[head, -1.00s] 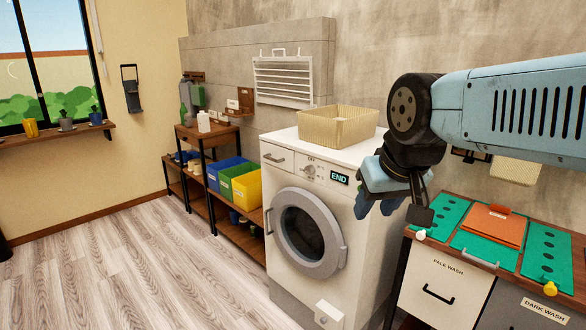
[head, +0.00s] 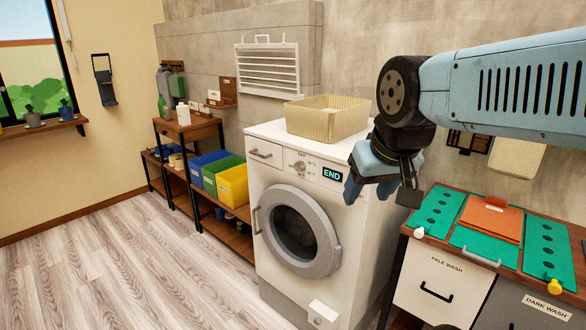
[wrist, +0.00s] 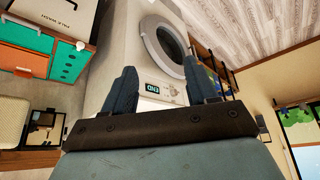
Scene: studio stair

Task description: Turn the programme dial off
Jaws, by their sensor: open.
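The programme dial (head: 299,166) is a small round knob on the upper front panel of the white washing machine (head: 262,200). Small markings surround it, with "OFF" seemingly above; its exact setting is too small to read. The display (head: 332,174) right of it reads "END". In the wrist view the display (wrist: 153,87) and the dial (wrist: 173,91) show upside down between my fingers. My gripper (head: 352,190) is open and empty, in front of and right of the display, apart from the dial. Its two blue fingers also show in the wrist view (wrist: 162,88).
A beige basket (head: 325,119) stands on the machine. The round door (head: 295,232) is shut. Left is a shelf with coloured bins (head: 232,184). The wooden floor (head: 110,260) at front left is clear.

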